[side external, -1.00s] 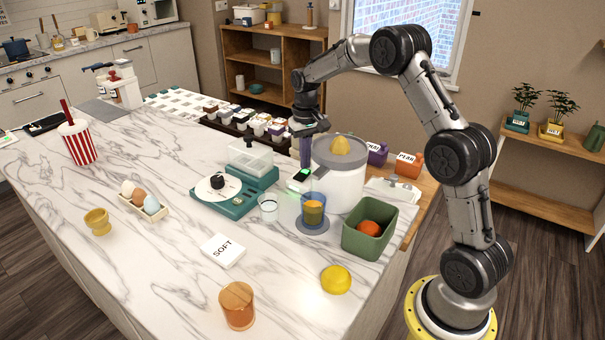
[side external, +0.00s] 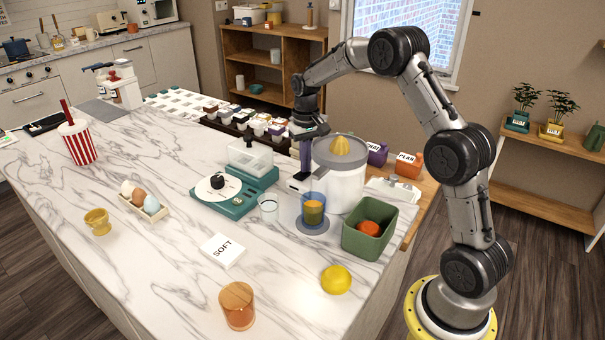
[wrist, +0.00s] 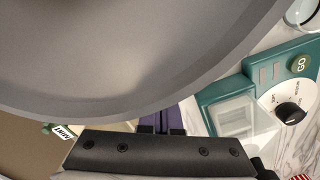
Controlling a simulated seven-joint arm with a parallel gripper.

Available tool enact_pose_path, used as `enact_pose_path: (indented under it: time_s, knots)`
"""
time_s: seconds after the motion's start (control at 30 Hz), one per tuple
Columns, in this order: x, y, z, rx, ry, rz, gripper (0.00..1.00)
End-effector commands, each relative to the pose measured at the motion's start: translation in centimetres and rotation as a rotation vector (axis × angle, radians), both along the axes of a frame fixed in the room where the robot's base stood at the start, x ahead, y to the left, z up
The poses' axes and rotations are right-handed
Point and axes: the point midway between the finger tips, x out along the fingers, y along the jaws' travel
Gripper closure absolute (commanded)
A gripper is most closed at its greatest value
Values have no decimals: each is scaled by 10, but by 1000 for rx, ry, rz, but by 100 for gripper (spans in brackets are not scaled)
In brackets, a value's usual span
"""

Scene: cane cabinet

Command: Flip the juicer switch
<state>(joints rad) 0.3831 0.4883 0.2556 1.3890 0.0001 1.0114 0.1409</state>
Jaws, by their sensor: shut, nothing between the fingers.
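The juicer (side external: 343,187) is white with a grey rimmed top and a ridged yellow cone (side external: 340,147). Its small switch housing (side external: 297,185) juts out at the left of its base; no green glow shows on it. My gripper (side external: 304,175) points down just left of the juicer, its shut purple fingers empty and right over the housing. I cannot tell whether they touch the switch, which they partly hide. In the wrist view the juicer's grey top (wrist: 130,55) fills most of the picture, and my purple fingertips (wrist: 160,128) show below its rim.
A teal appliance (side external: 235,190) and an empty glass (side external: 268,208) stand left.

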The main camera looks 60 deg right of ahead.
Motion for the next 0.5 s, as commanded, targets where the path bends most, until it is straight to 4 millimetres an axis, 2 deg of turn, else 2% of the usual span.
enact_pose_path:
  time_s: [0.5]
  knots:
    - [1,0,39,-1,-4,0,100]
